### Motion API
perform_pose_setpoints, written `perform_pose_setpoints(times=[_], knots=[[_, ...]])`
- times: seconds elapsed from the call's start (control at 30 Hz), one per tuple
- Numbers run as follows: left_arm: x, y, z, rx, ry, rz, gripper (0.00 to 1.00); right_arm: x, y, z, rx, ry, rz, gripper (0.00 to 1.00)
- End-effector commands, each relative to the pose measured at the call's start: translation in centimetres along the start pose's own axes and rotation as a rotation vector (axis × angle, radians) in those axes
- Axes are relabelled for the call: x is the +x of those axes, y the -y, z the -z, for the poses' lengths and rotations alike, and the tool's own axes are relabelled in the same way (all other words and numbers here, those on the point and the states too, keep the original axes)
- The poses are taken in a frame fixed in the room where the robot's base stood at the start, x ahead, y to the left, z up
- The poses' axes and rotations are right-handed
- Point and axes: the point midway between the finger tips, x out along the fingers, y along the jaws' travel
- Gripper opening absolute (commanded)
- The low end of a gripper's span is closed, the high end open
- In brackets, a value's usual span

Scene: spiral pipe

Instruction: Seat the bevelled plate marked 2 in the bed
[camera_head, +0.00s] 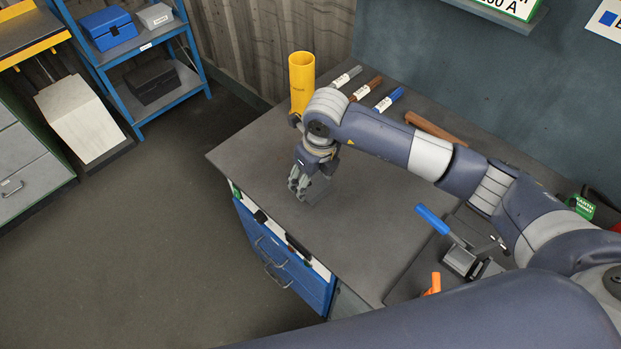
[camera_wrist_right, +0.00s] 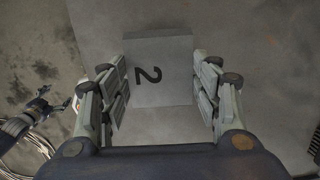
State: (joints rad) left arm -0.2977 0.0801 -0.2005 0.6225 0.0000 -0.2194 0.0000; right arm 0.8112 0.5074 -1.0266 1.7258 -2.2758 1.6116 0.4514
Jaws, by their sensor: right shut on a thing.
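The bevelled plate marked 2 (camera_wrist_right: 160,72) is a grey block with a dark 2 on its face, seen in the right wrist view between the fingers. My right gripper (camera_head: 302,187) is shut on it, low over the grey bench top near its left front edge. In the head view a grey edge of the plate (camera_head: 318,189) shows beside the fingers. What seems to be my left gripper (camera_wrist_right: 42,94) shows small at the left of the wrist view; its jaw state is unclear. I cannot pick out the bed for certain.
A clamp with a blue handle (camera_head: 434,220) stands on a dark slab at the bench's right, near an orange part (camera_head: 433,284). A yellow tube (camera_head: 302,82) stands behind the gripper. Several markers and a brown bar (camera_head: 435,129) lie along the back. The bench middle is clear.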

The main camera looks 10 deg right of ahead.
Motion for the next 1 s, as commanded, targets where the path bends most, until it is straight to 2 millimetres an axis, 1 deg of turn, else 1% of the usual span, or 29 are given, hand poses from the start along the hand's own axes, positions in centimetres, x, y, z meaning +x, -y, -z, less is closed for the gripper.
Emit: perform_pose_setpoints(times=[0.03, 0.27, 0.6, 0.8, 1.0], knots=[[-0.5, 0.0, -0.1, 0.000, 0.003, 0.000, 0.81, -0.1, -0.6, 1.0, -0.006, -0.008, -0.004, 0.07], [-1.5, 0.1, -0.2, 0.000, 0.006, 0.001, 0.81, -1.1, -2.6, 4.3, -0.005, -0.007, -0.005, 0.07], [-2.3, 0.1, -0.2, -0.001, 0.007, 0.001, 0.81, -2.3, -5.6, 9.3, -0.004, -0.006, -0.004, 0.07], [-2.4, 0.1, -0.2, -0.001, 0.007, 0.001, 0.81, -2.8, -6.9, 11.4, -0.004, -0.005, -0.005, 0.07], [-2.5, 0.1, -0.2, -0.001, 0.007, 0.000, 0.81, -3.1, -7.6, 12.6, -0.002, -0.006, -0.003, 0.07]])
